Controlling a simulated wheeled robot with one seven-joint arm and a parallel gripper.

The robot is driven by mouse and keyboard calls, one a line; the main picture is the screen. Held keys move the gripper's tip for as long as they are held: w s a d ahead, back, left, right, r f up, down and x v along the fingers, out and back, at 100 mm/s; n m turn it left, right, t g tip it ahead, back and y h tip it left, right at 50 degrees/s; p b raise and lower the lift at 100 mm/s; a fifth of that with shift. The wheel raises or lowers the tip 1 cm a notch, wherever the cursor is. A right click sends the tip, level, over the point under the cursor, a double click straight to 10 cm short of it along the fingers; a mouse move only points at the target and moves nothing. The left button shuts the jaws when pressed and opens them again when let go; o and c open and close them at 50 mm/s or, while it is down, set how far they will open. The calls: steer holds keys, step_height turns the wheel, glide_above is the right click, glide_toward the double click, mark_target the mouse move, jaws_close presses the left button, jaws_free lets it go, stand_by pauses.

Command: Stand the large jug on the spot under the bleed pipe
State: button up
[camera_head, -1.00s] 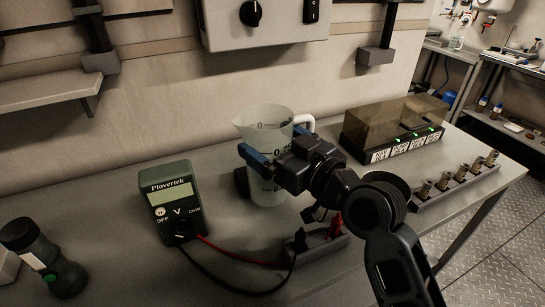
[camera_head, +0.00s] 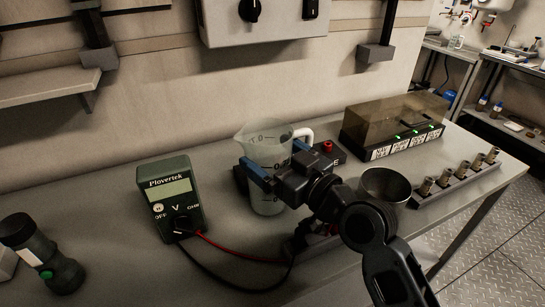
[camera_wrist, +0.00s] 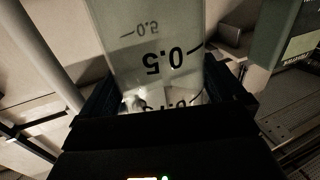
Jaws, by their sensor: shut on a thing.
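The large jug (camera_head: 268,150) is a translucent measuring jug with dark graduation marks and a white handle at its right. It is upright over the grey bench, left of the middle. My gripper (camera_head: 275,172) is shut on its body, a blue-padded finger on either side. In the wrist view the jug (camera_wrist: 150,50) fills the space between the dark fingers, its marks upside down. I cannot tell whether its base touches the bench. I cannot make out the bleed pipe or the spot under it.
A green multimeter (camera_head: 170,198) with red and black leads stands left of the jug. A dark block with a red knob (camera_head: 327,147) is behind it. A metal bowl (camera_head: 385,186), a clear-lidded box (camera_head: 395,122) and a rack of fittings (camera_head: 455,180) are right.

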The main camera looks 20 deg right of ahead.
steer(key=o, duration=0.7)
steer(key=shift+f, duration=0.8)
steer(key=shift+a+r+p, duration=0.1)
steer(key=shift+r+p, duration=0.35)
steer(key=shift+p, duration=0.1)
steer(key=shift+s+d+f, duration=0.1)
steer(key=shift+s+d, duration=0.1)
steer(key=shift+s, duration=0.05)
steer(key=b+v, duration=0.2)
steer(key=v, duration=0.9)
steer(key=shift+s+r+b, duration=0.15)
steer(key=shift+r+b, duration=0.15)
steer(key=shift+r, duration=0.3)
